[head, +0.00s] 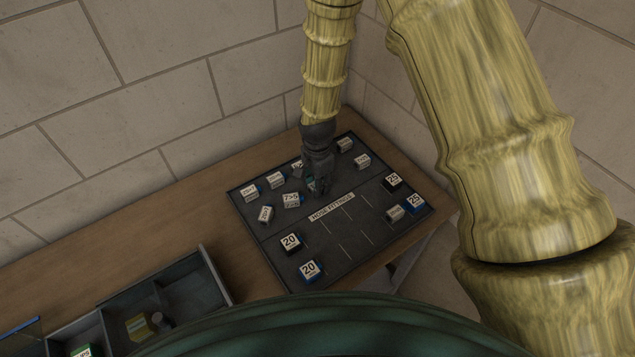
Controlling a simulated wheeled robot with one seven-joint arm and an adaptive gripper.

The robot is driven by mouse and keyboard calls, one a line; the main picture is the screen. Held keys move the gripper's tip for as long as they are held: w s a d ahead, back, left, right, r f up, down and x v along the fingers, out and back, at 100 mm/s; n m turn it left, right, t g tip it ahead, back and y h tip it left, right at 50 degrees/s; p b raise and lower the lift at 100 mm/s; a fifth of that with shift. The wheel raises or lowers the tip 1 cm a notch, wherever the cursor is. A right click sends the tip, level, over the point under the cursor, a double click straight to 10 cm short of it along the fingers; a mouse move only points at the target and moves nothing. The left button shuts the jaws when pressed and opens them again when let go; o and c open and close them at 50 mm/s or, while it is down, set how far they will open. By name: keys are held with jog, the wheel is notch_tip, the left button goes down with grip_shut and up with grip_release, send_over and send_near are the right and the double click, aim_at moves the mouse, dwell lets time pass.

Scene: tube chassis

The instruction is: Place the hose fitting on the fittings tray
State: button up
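The dark fittings tray (340,238) lies on the wooden bench and has a white strip reading "HOSE FITTINGS" across its middle. Several small fittings with white labels stand on its back half, such as one at the left (249,193) and one at the back right (362,161). My gripper (316,188) points down over the tray's back half, behind the strip. A small pale and teal piece (311,183) shows beside its fingers. I cannot tell whether they hold it or whether it stands on the tray. The fingers are dark and their gap is unclear.
Larger-numbered pieces stand in the front half: two marked 20 (291,243) at left, two marked 25 (415,203) at right, with a grey-topped piece (395,213) beside them. Bare lined slots lie between. A compartmented grey bin (215,272) stands front left; block walls rise behind.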

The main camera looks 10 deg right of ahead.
jog(key=o, duration=0.4)
jog(key=shift+c, duration=0.2)
notch_tip(320, 180, up, 12)
jog(key=b, duration=0.4)
jog(key=shift+r+b, duration=0.15)
jog(key=shift+b, duration=0.15)
dwell(0.3)
